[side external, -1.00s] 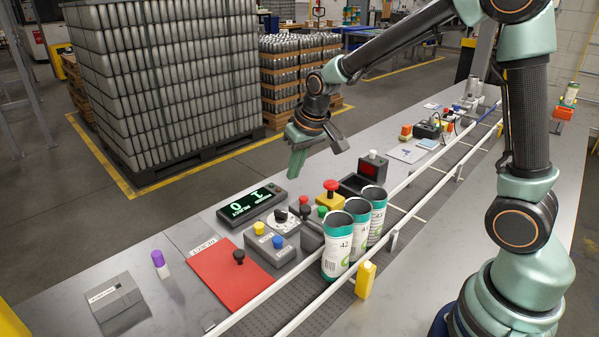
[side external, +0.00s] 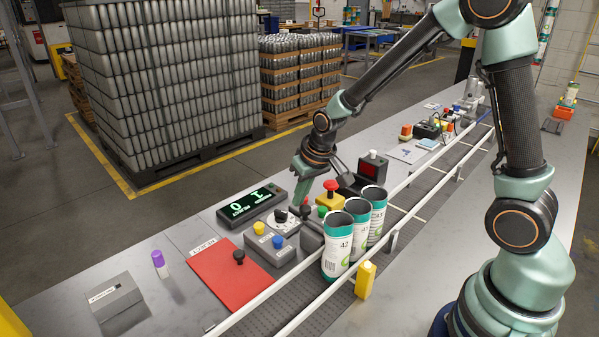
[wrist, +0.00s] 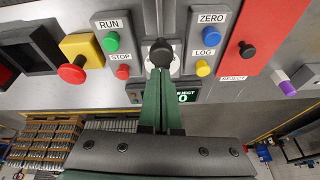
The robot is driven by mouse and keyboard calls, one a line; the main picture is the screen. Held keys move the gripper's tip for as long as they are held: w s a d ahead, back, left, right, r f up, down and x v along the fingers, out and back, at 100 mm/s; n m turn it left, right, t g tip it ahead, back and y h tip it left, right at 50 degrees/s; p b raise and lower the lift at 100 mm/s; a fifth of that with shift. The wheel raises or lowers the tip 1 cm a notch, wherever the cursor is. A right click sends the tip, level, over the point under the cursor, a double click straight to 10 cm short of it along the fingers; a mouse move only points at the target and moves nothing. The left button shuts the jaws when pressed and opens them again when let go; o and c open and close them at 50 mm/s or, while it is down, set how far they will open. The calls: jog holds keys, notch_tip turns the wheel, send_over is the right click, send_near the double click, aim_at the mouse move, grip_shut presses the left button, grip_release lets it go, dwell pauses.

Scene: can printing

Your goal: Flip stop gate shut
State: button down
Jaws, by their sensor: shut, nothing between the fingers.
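My gripper (side external: 296,204) is low over the control panels in the side external view, left of the cans. In the wrist view its green fingers (wrist: 160,72) are shut and empty, with their tips at a black knob (wrist: 161,50) over a white disc. I cannot tell whether they touch it. A dark block (side external: 311,237) stands at the near side of the panels, beside three upright white and teal cans (side external: 338,249) on the conveyor. A yellow block (side external: 365,280) stands at the right rail. I cannot tell which part is the stop gate.
A RUN and STOP box (wrist: 119,45) and a ZERO and LOG box (wrist: 208,40) flank the knob. A red plate (side external: 230,276) with a black knob lies toward the front left. A display (side external: 251,203) and a red mushroom button (side external: 331,185) stand close by.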

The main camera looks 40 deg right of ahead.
jog(key=shift+s, duration=1.6)
jog(key=shift+w, duration=0.5)
jog(key=w, duration=0.3)
notch_tip(320, 180, up, 10)
send_over(308, 208)
jog(key=shift+s, duration=0.1)
